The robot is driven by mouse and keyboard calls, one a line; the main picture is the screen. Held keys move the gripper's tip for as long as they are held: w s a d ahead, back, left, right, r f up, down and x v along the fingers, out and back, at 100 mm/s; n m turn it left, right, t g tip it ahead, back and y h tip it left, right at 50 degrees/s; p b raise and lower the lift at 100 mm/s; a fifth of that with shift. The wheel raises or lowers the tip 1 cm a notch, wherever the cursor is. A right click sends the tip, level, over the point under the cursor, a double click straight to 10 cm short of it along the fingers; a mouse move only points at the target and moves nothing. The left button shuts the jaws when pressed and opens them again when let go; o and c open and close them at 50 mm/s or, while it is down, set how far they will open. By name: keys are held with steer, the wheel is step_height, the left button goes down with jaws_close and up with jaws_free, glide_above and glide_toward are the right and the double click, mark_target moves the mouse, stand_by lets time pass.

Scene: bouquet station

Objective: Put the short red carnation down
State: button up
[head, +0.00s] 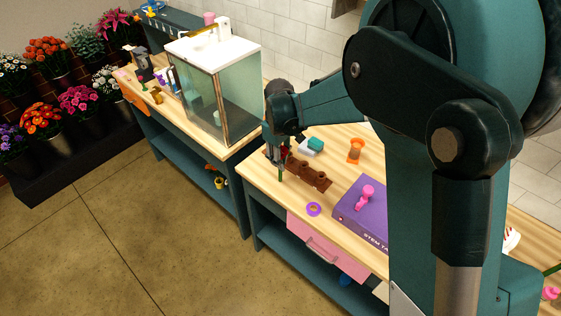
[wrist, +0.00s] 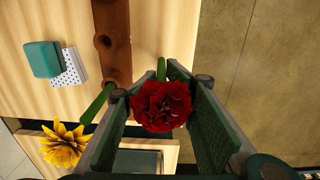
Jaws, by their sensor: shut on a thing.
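My gripper (head: 281,156) is shut on the red carnation (wrist: 160,106). In the wrist view the bloom shows between the two green-padded fingers, and a short piece of green stem (wrist: 161,69) shows beyond it. In the head view the stem (head: 280,174) hangs roughly upright by the left end of the brown wooden rack (head: 312,181), near the table's front edge. The rack (wrist: 112,40) has round holes. I cannot tell whether the stem's lower end touches anything.
A teal block (wrist: 43,58) and a white dotted block (wrist: 71,67) lie behind the rack. An orange holder (head: 355,151), a purple ring (head: 314,209) and a purple box (head: 352,220) are to the right. A glass case (head: 225,100) stands left. A yellow flower (wrist: 63,145) is near my gripper.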

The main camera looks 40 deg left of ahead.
steer(key=shift+f, duration=0.55)
steer(key=o, duration=1)
steer(key=shift+r, duration=0.2)
step_height(320, 180, up, 12)
steer(key=shift+s+r, duration=0.1)
stand_by(0.6)
stand_by(0.4)
